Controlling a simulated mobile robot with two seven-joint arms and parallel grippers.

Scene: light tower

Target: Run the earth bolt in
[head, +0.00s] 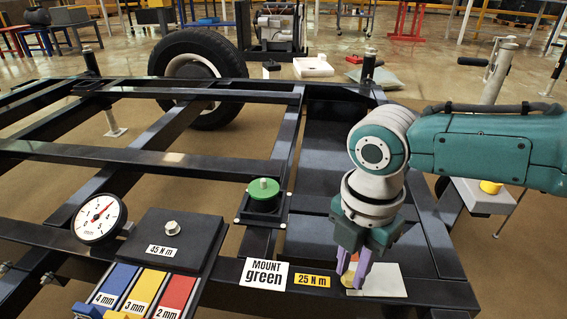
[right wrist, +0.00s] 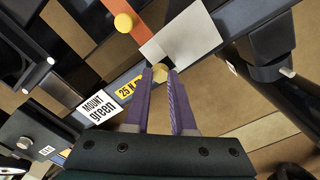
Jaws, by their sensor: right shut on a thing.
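The earth bolt (right wrist: 159,71) is a small brass-coloured hex head between my right fingertips in the right wrist view. In the head view the bolt (head: 348,280) shows as a small yellowish bit by the fingertips, mostly hidden. My right gripper (head: 354,272) points down with its purple fingers shut on it; it also shows in the right wrist view (right wrist: 161,80). The bolt is at the edge of a pale plate (head: 386,283) on the dark frame rail; the plate also shows in the right wrist view (right wrist: 190,42). The bolt's shank and thread are hidden. My left gripper is out of view.
Left of the gripper are a yellow "25 N m" label (head: 312,281) and a white "MOUNT green" card (head: 263,274). A green-topped mount (head: 263,190) stands behind them.

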